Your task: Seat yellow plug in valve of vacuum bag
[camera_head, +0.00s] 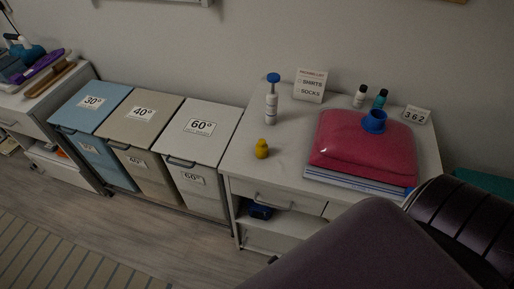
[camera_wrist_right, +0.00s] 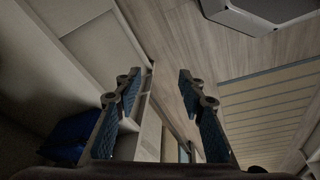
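The yellow plug (camera_head: 261,149) stands on the white cabinet top, left of the vacuum bag. The vacuum bag (camera_head: 350,147) is a plump pink-red bag lying on the same top. Its blue valve (camera_head: 374,121) sticks up near the bag's back right, and the plug is well apart from it. My right gripper (camera_wrist_right: 158,88) shows in the right wrist view with its two fingers spread and nothing between them. It is away from the plug and bag, which that view does not show. My left gripper is not in view.
A white bottle with a blue cap (camera_head: 271,99), a sign (camera_head: 310,85), small bottles (camera_head: 360,95) and a number card (camera_head: 416,115) stand behind. A flat blue-white pack (camera_head: 357,183) lies under the bag. Lidded bins (camera_head: 205,127) stand left. My dark arm covers the lower right.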

